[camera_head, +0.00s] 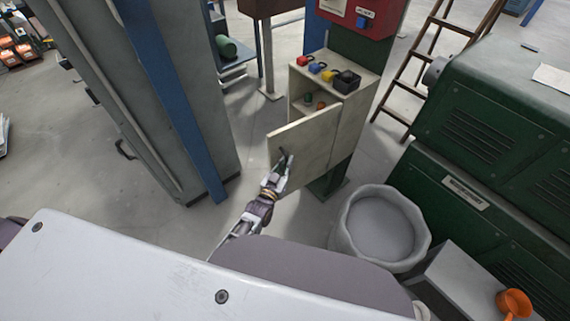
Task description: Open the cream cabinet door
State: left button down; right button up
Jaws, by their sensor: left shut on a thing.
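The cream cabinet (343,103) stands in the middle of the head view, below a red box. Its door (308,143) is swung partly open toward me, and small items show on the shelf inside. My left gripper (284,163) is at the door's front face near its left edge, shut on the dark door handle (284,154). The fingers partly hide the handle. My right gripper is not in view.
Several coloured items, including a blue one (317,68), lie on the cabinet top. A grey round bin (381,226) and a green machine (480,140) stand to the right. A grey column with a blue post (165,85) stands left. A wooden ladder (437,50) is behind. Floor left of the door is clear.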

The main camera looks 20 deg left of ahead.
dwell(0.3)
pick_arm(q)
jog(key=c, duration=1.5)
grip_release()
jog(key=shift+s+a, duration=0.35)
jog(key=shift+s, duration=1.6)
jog(key=shift+s+a, duration=0.3)
jog(key=shift+s, duration=1.7)
jog(key=shift+s+a, duration=0.35)
jog(key=shift+s, duration=1.6)
